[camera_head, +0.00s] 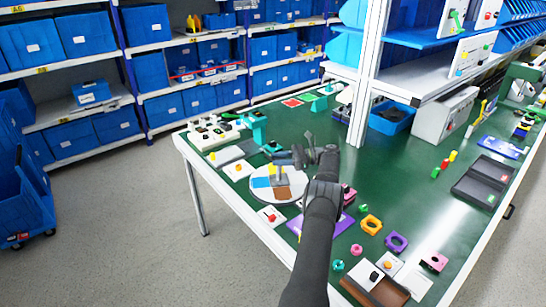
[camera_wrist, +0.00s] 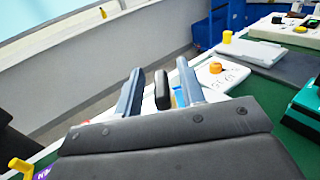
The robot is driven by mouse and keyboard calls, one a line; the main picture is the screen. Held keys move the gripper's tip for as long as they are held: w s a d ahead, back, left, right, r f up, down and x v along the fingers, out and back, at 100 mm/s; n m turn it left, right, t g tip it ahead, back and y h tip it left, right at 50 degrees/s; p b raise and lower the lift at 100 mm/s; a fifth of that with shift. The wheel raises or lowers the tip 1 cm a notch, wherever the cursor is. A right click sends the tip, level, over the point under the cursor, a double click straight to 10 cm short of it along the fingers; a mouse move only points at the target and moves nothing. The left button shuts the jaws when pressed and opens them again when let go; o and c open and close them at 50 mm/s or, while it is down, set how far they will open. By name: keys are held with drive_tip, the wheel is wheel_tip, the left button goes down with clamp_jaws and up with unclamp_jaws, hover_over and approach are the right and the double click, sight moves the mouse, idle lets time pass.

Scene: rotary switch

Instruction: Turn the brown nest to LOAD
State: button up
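A round white turntable (camera_head: 256,195) lies near the table's left edge in the head view. On it are a brown nest (camera_head: 282,194) at the front and a blue nest (camera_head: 261,182) at the left. My gripper (camera_head: 287,158) is above the turntable and partly hides its far side. In the wrist view my gripper (camera_wrist: 160,92) has its two blue-grey fingers apart. A dark upright handle (camera_wrist: 162,90) stands between them with gaps on both sides. A little blue and yellow shows behind the right finger. I cannot read a LOAD mark.
A white plate with an orange button (camera_wrist: 215,68) is beyond the right finger. A white plate with a red button (camera_head: 270,216) lies in front of the turntable. A purple plate (camera_head: 312,228) is under my arm. Grey plates and switch boxes lie behind.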

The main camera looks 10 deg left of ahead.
drive_tip(key=shift+m+t, duration=0.8)
drive_tip(key=shift+t, duration=0.4)
